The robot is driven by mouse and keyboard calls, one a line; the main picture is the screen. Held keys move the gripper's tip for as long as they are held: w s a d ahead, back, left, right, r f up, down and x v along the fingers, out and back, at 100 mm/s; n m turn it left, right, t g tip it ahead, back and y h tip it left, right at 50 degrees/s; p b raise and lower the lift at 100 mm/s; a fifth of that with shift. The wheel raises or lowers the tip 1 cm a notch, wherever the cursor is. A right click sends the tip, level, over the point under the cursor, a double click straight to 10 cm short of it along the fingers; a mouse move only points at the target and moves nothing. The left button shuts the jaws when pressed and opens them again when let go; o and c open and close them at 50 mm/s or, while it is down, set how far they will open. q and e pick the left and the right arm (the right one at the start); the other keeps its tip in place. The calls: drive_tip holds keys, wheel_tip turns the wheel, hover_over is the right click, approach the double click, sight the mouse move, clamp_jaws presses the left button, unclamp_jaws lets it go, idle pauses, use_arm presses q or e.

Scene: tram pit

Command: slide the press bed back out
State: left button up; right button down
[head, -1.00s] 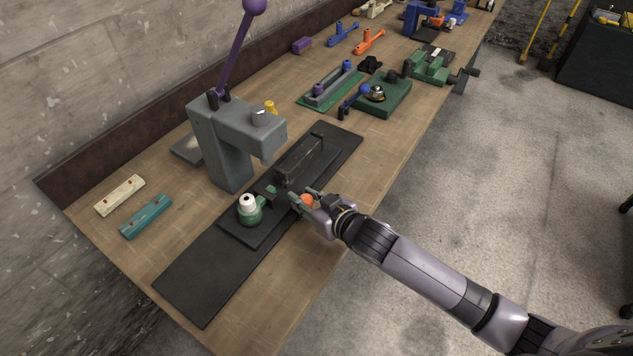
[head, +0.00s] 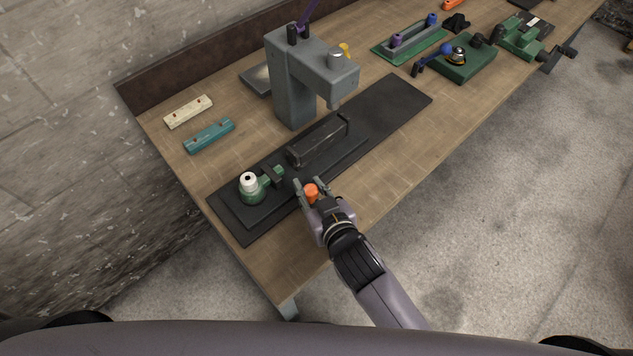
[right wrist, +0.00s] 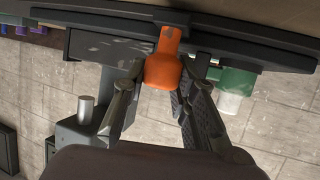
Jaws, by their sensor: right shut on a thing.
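The press bed (head: 327,159) is a dark plate carrying a black block (head: 318,140) and a green part with a white cap (head: 249,183). It lies towards the lower-left end of a longer dark base (head: 400,100). The grey press (head: 293,95) stands behind it, its head above the base. My right gripper (head: 308,190) is shut on the orange knob (head: 311,194) at the bed's front side. In the right wrist view the knob (right wrist: 163,68) sits between the two fingers. My left gripper is not in view.
A cream bar (head: 188,111) and a teal bar (head: 209,135) lie left of the press. Green fixtures (head: 465,62) stand to the right on the wooden bench (head: 390,150). The base's upper-right stretch is bare. The bench's front edge runs close by my right arm.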

drive_tip(key=shift+s+a, duration=0.1)
drive_tip(key=shift+a, duration=0.05)
drive_tip(key=c, duration=1.7)
unclamp_jaws()
drive_tip(key=o, duration=0.4)
drive_tip(key=shift+s, duration=0.1)
drive_tip(key=shift+s+r, duration=0.1)
drive_tip(key=shift+s, duration=0.05)
drive_tip(key=v, duration=1.1)
drive_tip(key=shift+s+d, duration=0.2)
drive_tip(key=shift+d, duration=0.1)
